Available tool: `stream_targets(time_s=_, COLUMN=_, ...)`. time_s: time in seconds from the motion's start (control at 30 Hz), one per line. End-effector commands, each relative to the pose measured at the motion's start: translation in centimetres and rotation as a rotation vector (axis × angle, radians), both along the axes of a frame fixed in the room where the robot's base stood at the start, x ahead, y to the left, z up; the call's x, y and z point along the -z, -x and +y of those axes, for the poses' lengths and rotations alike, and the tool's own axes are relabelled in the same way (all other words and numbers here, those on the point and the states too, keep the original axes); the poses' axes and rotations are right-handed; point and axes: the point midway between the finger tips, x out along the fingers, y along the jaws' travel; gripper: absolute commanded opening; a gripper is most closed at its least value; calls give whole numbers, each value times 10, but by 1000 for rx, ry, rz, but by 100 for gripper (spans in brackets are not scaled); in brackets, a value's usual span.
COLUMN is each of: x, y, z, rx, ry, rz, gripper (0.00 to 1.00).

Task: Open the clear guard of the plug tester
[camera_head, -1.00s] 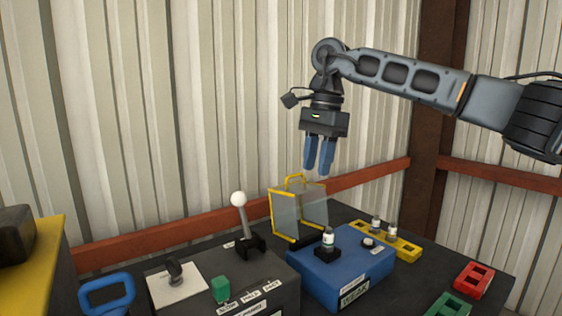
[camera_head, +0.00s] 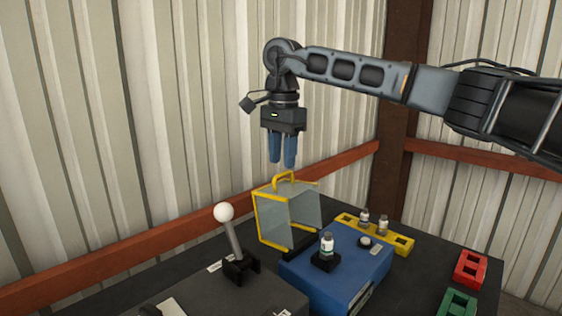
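The plug tester (camera_head: 330,282) is a blue box on the dark table, with a small white-capped vial (camera_head: 327,245) in a black holder on top. Its clear guard (camera_head: 272,222) has a yellow frame and a yellow handle (camera_head: 285,178) on its upper edge. The guard stands raised at the back left of the box, leaning back, and the vial is uncovered. My gripper (camera_head: 282,166) points down just above the handle. Its blue fingers have a narrow gap between them with nothing held. Whether a fingertip touches the handle, I cannot tell.
A lever with a white ball (camera_head: 224,212) rises from a dark box left of the guard. A yellow rack (camera_head: 400,243) with vials is behind the tester. Red (camera_head: 470,268) and green (camera_head: 457,303) blocks lie at right. A corrugated wall stands behind.

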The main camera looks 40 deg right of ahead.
Motion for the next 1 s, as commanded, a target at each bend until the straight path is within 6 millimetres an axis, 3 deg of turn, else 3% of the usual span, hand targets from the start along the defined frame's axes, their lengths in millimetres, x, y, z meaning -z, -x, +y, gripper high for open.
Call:
stream_targets(time_s=0.2, x=21, y=0, z=0, rx=0, ry=-2, rz=0, gripper=36)
stream_targets(time_s=0.53, x=25, y=-1, z=0, rx=0, ry=-1, rz=0, gripper=36)
stream_targets(time_s=0.9, x=25, y=0, z=0, rx=0, ry=0, rz=0, gripper=0)
stream_targets(time_s=1.0, x=25, y=0, z=0, rx=0, ry=0, rz=0, gripper=0)
